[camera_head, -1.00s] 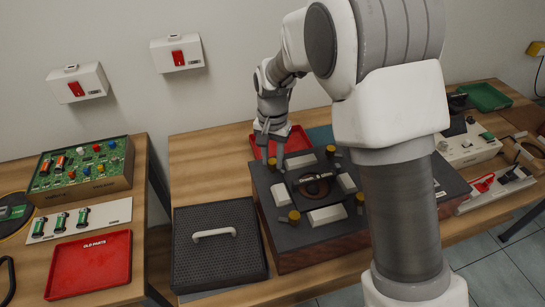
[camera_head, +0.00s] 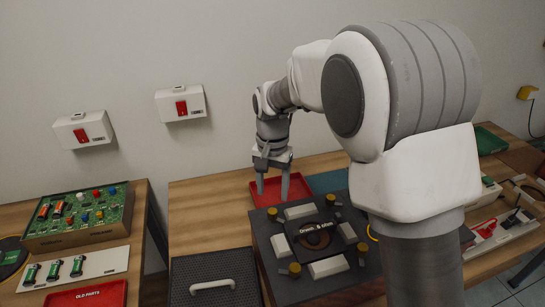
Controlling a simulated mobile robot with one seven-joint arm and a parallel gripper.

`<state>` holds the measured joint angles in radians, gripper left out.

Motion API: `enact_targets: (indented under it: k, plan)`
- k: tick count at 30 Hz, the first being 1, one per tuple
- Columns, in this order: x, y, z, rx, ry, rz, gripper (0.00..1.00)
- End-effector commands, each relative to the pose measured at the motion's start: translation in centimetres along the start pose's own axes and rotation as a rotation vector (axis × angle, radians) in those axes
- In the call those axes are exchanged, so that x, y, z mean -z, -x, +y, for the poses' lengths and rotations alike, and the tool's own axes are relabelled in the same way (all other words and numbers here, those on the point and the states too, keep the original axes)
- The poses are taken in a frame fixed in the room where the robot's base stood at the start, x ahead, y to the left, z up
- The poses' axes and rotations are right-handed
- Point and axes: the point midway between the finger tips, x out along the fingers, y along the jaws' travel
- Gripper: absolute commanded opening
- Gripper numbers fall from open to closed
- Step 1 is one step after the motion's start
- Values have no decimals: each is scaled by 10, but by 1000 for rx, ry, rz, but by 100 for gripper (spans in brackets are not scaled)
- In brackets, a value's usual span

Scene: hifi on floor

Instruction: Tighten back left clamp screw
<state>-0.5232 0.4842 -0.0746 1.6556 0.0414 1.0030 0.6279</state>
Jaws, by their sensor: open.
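A dark square fixture block (camera_head: 262,240) stands on the wooden bench, with a round disc (camera_head: 314,238) in its middle and several white clamp pads around it. The back left clamp screw (camera_head: 272,214) is a small brass-coloured knob at the block's back left corner. Other knobs are at the back right (camera_head: 330,199), front left (camera_head: 295,270) and front right (camera_head: 362,249). My gripper (camera_head: 273,193) points down with its two fingers apart and nothing between them. Its fingertips appear just above or behind the back left screw; I cannot tell the exact gap.
A red tray (camera_head: 299,184) lies behind the block. A black perforated lid with a white handle (camera_head: 212,283) lies to its left. A circuit board box (camera_head: 80,215) and a red old-parts tray (camera_head: 88,297) are on the left bench. My arm hides much of the right bench.

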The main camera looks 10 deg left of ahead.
Motion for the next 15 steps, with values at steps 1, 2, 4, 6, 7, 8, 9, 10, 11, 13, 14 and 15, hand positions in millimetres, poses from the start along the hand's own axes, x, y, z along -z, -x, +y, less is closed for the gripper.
enact_targets:
  k: [1, 2, 4, 6, 7, 8, 9, 10, 11, 13, 14, 15]
  plan:
    - [1, 16, 0, 3, 0, 4, 62]
    - [1, 23, 0, 3, 0, 4, 62]
    - [1, 40, 0, 2, 0, 3, 62]
    - [0, 56, 0, 2, 0, 3, 62]
    - [1, 63, 0, 2, 0, 3, 62]
    - [1, 69, 0, 2, 0, 3, 62]
    - [0, 76, 0, 1, 0, 2, 62]
    - [0, 80, 0, 1, 0, 2, 62]
    - [0, 85, 0, 1, 0, 2, 62]
    - [0, 93, 0, 0, 0, 1, 62]
    - [0, 96, 0, 0, 0, 1, 62]
    - [0, 99, 0, 0, 0, 1, 62]
